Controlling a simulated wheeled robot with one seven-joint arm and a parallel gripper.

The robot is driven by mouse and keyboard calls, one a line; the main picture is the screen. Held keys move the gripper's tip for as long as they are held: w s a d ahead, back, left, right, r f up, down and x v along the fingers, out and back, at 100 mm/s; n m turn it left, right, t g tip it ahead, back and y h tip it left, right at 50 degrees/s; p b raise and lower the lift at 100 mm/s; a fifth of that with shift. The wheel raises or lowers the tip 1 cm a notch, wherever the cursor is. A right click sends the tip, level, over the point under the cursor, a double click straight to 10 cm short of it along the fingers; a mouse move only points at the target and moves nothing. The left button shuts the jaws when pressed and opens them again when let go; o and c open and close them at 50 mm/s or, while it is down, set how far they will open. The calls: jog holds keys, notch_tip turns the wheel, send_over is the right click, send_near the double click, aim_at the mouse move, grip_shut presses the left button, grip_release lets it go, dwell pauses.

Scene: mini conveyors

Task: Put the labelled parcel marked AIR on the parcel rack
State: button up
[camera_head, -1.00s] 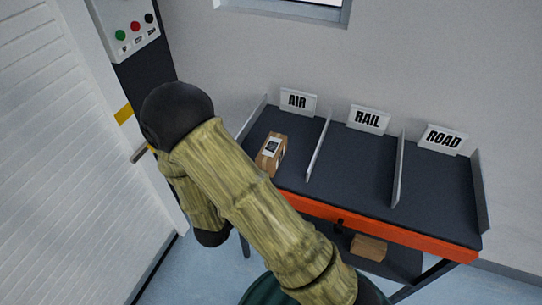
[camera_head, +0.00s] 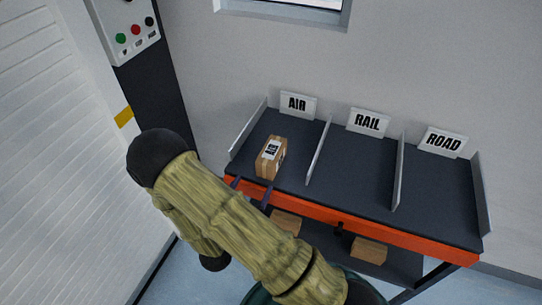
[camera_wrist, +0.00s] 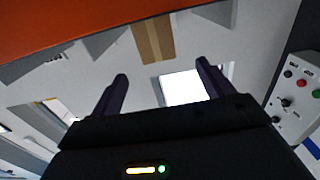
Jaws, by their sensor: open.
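My gripper (camera_head: 251,188) is open and empty at the front edge of that bay, apart from the parcel and nearer to me. In the wrist view, the two dark fingers (camera_wrist: 162,76) are spread wide, with a brown parcel (camera_wrist: 153,40) beyond them. My arm hides part of the rack's front left.
The RAIL (camera_head: 368,121) and ROAD (camera_head: 443,141) bays are empty. Upright dividers (camera_head: 319,150) separate the bays. Brown boxes (camera_head: 369,250) lie on the lower shelf. A control panel (camera_head: 134,31) and a white shutter (camera_head: 60,160) stand at left.

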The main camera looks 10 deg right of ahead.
aim_at(263, 167)
jog(key=p+x, duration=0.1)
jog(key=x, duration=0.6)
jog(key=shift+w+d, duration=0.45)
jog(key=shift+w, duration=0.1)
jog(key=shift+f+p+x, duration=0.15)
jog(key=shift+p+x, duration=0.35)
jog(key=shift+x, duration=0.8)
jog(key=shift+f+p+x, duration=0.1)
jog(key=shift+p+x, duration=0.35)
jog(key=shift+x, duration=0.85)
jog(key=shift+s+d, duration=0.1)
jog(key=c, duration=1.4)
jog(key=shift+o, duration=0.2)
